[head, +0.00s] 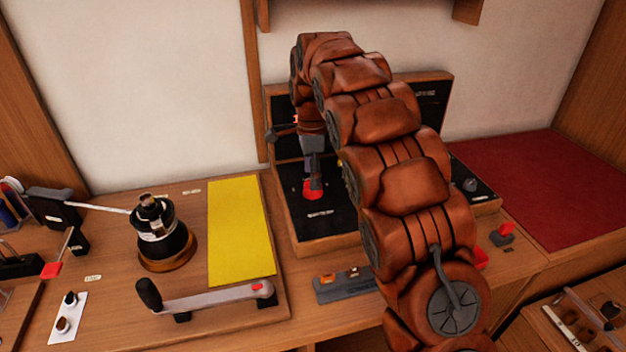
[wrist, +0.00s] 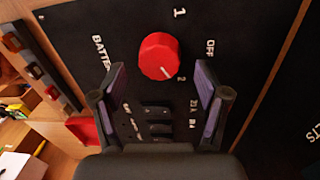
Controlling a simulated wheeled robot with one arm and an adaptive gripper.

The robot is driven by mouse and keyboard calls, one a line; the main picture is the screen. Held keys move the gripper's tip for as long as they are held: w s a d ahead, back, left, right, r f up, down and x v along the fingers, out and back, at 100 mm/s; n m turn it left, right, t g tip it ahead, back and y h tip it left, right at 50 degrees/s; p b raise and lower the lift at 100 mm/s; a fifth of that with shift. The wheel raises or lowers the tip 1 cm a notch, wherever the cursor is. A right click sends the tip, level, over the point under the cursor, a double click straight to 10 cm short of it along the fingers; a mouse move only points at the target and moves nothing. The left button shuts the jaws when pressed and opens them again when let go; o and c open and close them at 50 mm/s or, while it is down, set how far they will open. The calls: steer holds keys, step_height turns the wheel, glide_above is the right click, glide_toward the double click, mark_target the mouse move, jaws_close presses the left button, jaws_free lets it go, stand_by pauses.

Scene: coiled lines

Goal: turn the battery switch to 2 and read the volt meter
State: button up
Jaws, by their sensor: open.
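The battery switch is a round red knob (wrist: 158,55) on a black panel (wrist: 235,60) marked 1, OFF and 2. Its short white mark points toward the 2. The knob also shows in the head view (head: 313,190), partly covered by my gripper (head: 313,160). In the wrist view my gripper (wrist: 160,70) is open, its two fingers apart just short of the knob, one to each side. No volt meter dial shows clearly; lettering ending in "LTS" (wrist: 316,136) is cut off at the right edge. My arm hides much of the upright panel.
A winch (head: 160,235) stands left of a yellow sheet (head: 240,230), with a crank handle (head: 205,298) in front. A grey block (head: 345,286) lies before the panel box. A red mat (head: 550,190) at the right is clear.

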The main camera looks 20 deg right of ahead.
step_height(320, 180, up, 5)
steer(key=shift+w+f, duration=0.15)
steer(key=shift+r, duration=0.2)
steer(key=shift+s+r, duration=0.1)
steer(key=shift+s, duration=0.1)
steer(key=s+f+n+p, duration=0.1)
steer(key=s+n, duration=0.8)
steer(key=s, duration=1.2)
steer(key=s+f+n+g+p, duration=0.1)
steer(key=s+f+n, duration=0.3)
steer(key=s+n, duration=0.6)
steer(key=s, duration=1.2)
steer(key=shift+d, duration=0.15)
steer(key=shift+f, duration=0.1)
stand_by(0.9)
